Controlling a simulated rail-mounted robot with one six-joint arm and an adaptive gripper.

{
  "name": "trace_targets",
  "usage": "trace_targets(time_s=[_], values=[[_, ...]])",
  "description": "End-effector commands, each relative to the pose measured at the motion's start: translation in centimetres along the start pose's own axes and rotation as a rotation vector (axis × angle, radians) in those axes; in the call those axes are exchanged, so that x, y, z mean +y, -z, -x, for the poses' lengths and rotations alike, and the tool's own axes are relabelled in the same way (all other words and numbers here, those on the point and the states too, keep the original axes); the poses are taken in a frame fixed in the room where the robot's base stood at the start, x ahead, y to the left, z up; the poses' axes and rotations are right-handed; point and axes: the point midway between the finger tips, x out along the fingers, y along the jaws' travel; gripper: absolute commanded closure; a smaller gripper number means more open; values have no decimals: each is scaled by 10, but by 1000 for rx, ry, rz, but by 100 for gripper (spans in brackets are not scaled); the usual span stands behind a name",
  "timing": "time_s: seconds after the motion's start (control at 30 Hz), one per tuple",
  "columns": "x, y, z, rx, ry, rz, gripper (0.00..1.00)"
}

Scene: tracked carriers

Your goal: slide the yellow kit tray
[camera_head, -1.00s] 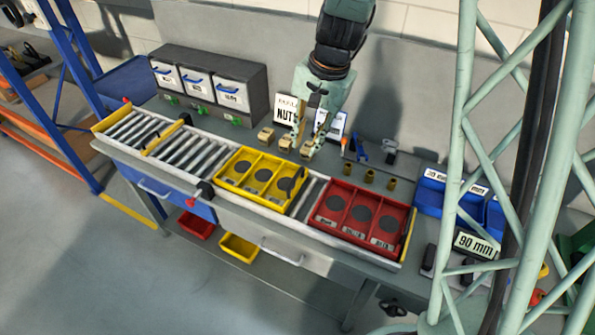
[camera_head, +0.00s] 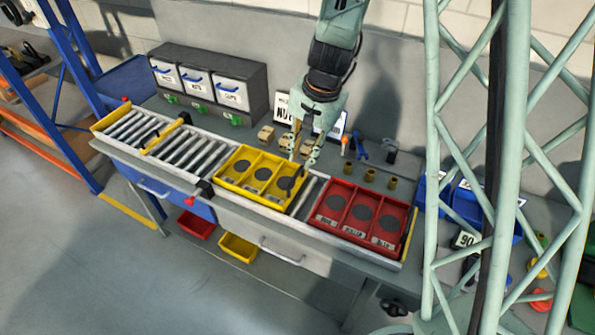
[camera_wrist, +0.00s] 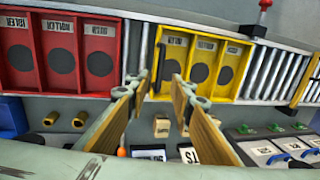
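The yellow kit tray (camera_head: 250,197) sits on the roller conveyor, with several compartments, each with a dark round recess. It also shows in the wrist view (camera_wrist: 213,65), upside down, with a dark upright handle (camera_wrist: 160,66) at its end nearest the red tray. My gripper (camera_head: 299,158) is just behind the handle end of the tray, fingers pointing down. In the wrist view my gripper (camera_wrist: 155,84) is open, its two fingers apart with the handle end beyond and between them. I cannot tell whether the fingertips touch anything.
A red tray (camera_head: 345,239) stands to the right on the same conveyor, with a short gap of bare rollers between. Empty rollers (camera_head: 185,148) lie to the left, with a red-knobbed lever (camera_head: 203,188) at the front edge. Small blocks (camera_head: 266,133) and brass cylinders (camera_head: 370,175) stand behind.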

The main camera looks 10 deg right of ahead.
Motion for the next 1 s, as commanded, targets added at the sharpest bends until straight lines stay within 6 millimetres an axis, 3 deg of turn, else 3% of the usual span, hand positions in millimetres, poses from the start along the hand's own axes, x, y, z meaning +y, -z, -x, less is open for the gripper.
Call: trace_targets(time_s=[0.53,1.0], values=[[0,0,-61,-1,-1,0,79],[0,0,-72,0,0,0,79]])
